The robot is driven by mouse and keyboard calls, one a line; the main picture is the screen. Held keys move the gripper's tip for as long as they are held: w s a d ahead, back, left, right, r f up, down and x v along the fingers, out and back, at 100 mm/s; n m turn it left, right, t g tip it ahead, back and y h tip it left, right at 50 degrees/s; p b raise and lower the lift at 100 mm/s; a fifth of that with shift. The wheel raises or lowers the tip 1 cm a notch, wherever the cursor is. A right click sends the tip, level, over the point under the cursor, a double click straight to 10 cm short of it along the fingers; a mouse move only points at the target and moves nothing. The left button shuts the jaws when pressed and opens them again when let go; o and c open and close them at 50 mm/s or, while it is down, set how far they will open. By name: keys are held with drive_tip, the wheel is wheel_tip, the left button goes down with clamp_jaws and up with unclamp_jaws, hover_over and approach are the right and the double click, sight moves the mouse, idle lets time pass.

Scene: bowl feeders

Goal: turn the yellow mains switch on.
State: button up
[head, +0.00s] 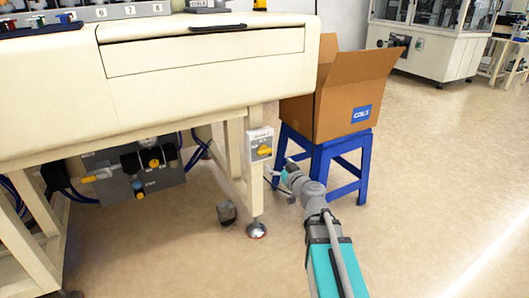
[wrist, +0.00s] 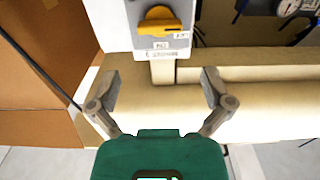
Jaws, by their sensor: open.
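The yellow mains switch (head: 264,152) is a rotary knob on a light grey box (head: 254,138) fixed to the bench leg. In the wrist view the yellow knob (wrist: 160,20) shows near the top edge, its grip lying roughly across the picture, with small labels beside it. My gripper (head: 284,172) is to the right of the switch and a little below it in the head view. In the wrist view my gripper (wrist: 160,82) is open and empty, its two fingers wide apart, with the knob beyond the fingertips. No contact with the switch shows.
An open cardboard box (head: 345,100) stands on a blue stool (head: 325,155) close to the right of my gripper. The cream bench (head: 170,90) overhangs on the left, with a grey valve panel (head: 135,172) below it. The floor at right is clear.

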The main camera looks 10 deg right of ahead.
sight(266, 152)
drive_tip(key=x, duration=0.9)
drive_tip(key=shift+w, duration=0.2)
drive_tip(key=c, duration=0.7)
drive_tip(key=shift+a, duration=0.35)
drive_tip(key=shift+c, duration=1.1)
drive_tip(key=shift+d, duration=0.1)
